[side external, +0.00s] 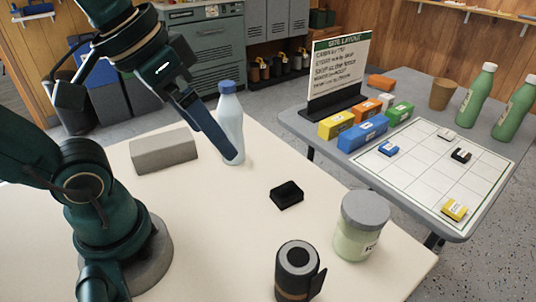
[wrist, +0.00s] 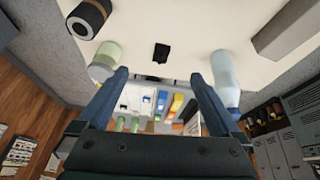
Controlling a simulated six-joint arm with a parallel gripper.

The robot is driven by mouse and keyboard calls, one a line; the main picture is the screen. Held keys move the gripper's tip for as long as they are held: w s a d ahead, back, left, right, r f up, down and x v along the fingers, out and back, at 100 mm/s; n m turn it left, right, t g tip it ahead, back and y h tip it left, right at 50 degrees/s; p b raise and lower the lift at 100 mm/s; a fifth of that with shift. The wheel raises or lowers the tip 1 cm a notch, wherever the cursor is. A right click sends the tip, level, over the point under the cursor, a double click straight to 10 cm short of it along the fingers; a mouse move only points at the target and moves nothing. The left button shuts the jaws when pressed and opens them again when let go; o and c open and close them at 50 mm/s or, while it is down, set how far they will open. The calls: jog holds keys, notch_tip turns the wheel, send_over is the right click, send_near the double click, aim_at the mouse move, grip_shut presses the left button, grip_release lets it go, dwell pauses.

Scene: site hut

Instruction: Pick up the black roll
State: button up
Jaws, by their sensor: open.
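The black roll (side external: 298,272) stands on end on the cream table, near the bottom of the side view. It has a pale ring on top, a brown band low down and a loose flap at its right. In the wrist view, the black roll (wrist: 88,17) is at the upper left, beyond my left-hand finger. My gripper (side external: 233,158) is well away from it, above the table's far side and in front of a white bottle in the side view. In the wrist view, my gripper (wrist: 159,76) is open, with nothing between its fingers.
A lidded jar (side external: 362,228) stands right of the roll. A small black block (side external: 287,195), a blue-capped white bottle (side external: 230,110) and a grey block (side external: 163,151) are also on the table. Bare tabletop lies left of the roll. A second table (side external: 425,95) holds a grid board.

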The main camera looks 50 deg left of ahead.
jog(key=d+f+n+g+h, duration=0.1)
jog(key=d+n+g+h, duration=0.3)
jog(key=d+g, duration=0.25)
jog(key=n+g+h, duration=0.6)
jog(key=n+h, duration=0.1)
send_over(301, 284)
jog(key=w+a, duration=0.3)
jog(key=a, duration=0.1)
jog(key=f, duration=1.1)
jog(key=shift+s+f, duration=0.15)
jog(key=shift+s, duration=0.15)
jog(key=shift+x, duration=2.55)
jog(key=shift+w, duration=0.1)
jog(key=c, duration=1.5)
